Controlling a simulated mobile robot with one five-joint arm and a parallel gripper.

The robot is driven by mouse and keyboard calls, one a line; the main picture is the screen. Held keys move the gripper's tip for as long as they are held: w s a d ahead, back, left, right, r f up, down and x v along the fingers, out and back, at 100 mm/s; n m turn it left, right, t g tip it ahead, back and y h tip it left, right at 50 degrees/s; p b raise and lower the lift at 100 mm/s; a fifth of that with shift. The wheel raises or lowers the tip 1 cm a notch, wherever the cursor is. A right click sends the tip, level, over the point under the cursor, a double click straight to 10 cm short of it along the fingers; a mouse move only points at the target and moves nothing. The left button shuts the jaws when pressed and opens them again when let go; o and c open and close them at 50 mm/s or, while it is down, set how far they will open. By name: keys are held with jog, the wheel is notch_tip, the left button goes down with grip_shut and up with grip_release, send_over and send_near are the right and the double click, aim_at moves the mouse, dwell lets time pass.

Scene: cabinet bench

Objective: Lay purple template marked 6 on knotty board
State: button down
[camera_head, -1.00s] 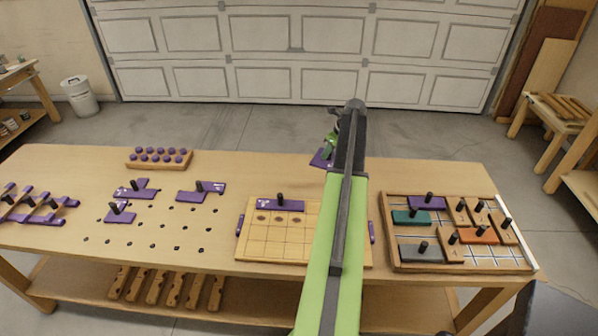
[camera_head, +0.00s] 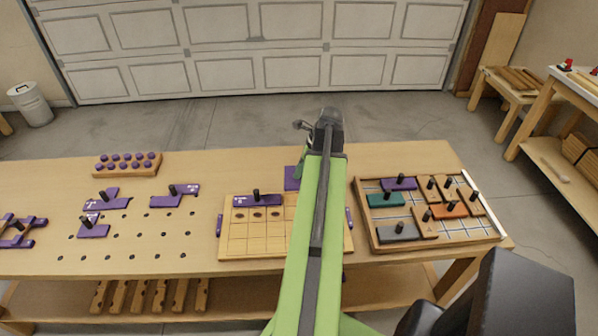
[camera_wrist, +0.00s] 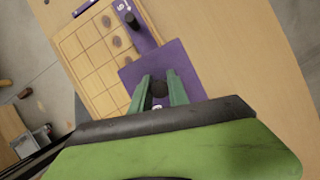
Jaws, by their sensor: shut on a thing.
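My gripper (camera_wrist: 159,82) is shut on the dark knob of a purple template (camera_wrist: 190,62), held flat in the wrist view. In the head view this template (camera_head: 291,178) shows at the back edge of the knotty board (camera_head: 236,246), partly hidden by my arm. Its mark is too blurred to read. The board is pale wood with a grid and dark knots. Another purple template (camera_head: 252,201) with a black knob lies along its back left edge; it also shows in the wrist view (camera_wrist: 140,36). My arm hides the board's right part.
A framed tray (camera_head: 374,243) with coloured knobbed pieces stands to the right of the board. Several purple templates, such as one (camera_head: 175,197) at left, lie near a grid of holes. A block with purple pegs (camera_head: 128,165) stands at the back left.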

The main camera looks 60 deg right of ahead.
aim_at(299, 182)
jog(key=shift+s+a+r, duration=0.1)
jog(key=shift+s+a, duration=0.3)
jog(key=shift+a, duration=0.2)
jog(key=shift+s+a+r, duration=0.1)
jog(key=shift+s+a, duration=0.3)
jog(key=shift+a, duration=0.2)
jog(key=shift+d+f+b, duration=0.1)
jog(key=shift+f+b, duration=1.15)
jog(key=shift+f, duration=0.05)
notch_tip(299, 182, down, 7)
jog(key=b, duration=0.7)
jog(key=shift+f, duration=0.15)
jog(key=shift+f+b, duration=0.45)
jog(key=shift+b, duration=0.15)
jog(key=shift+f+b, duration=0.45)
jog(key=shift+f, duration=0.2)
dwell(0.4)
